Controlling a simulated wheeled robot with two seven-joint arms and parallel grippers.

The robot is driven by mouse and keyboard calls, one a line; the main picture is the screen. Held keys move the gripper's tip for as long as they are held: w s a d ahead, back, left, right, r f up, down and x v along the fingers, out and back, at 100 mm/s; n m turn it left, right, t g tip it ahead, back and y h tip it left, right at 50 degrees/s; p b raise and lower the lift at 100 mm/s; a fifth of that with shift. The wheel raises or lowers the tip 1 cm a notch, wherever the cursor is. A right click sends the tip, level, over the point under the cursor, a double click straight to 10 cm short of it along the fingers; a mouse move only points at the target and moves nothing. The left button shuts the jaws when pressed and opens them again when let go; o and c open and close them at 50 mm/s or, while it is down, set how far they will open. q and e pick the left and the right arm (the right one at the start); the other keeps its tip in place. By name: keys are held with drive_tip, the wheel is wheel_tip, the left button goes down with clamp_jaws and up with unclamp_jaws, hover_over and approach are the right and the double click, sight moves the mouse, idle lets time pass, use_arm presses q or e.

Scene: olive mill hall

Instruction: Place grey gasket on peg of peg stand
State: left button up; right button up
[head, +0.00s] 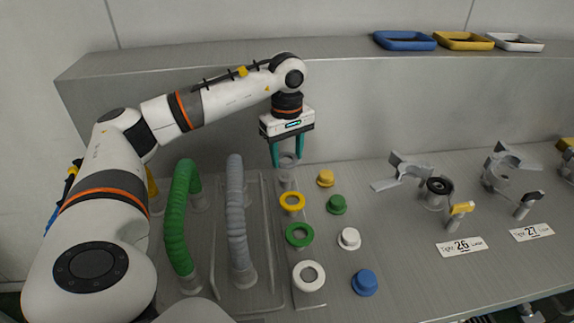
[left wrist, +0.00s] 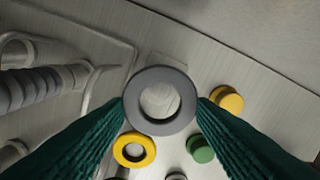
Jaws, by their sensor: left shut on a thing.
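My left gripper (head: 288,164) points straight down, with its teal fingers closed on the rim of the grey gasket (head: 289,155). In the left wrist view the gasket (left wrist: 132,100) lies flat between the two fingertips (left wrist: 161,103), and a pale round shape shows through its hole. In the head view a grey peg-like piece (head: 286,181) stands just below the gasket, at the far end of the row of rings. The gasket looks a little above it; I cannot tell whether they touch. My right gripper is out of view.
Yellow (head: 292,202), green (head: 299,234) and white (head: 309,276) rings line up nearer me. Several coloured knobs, including a blue one (head: 364,282), stand to their right. Green (head: 180,225) and grey (head: 237,220) hoses rise on the left. Metal brackets (head: 403,170) stand right.

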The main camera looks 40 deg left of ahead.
sight(287, 175)
use_arm(q)
drive_tip(key=shift+f, duration=2.1)
drive_tip(key=o, duration=0.9)
drive_tip(key=shift+f, duration=0.1)
drive_tip(key=shift+o, duration=0.2)
wheel_tip(287, 175, up, 12)
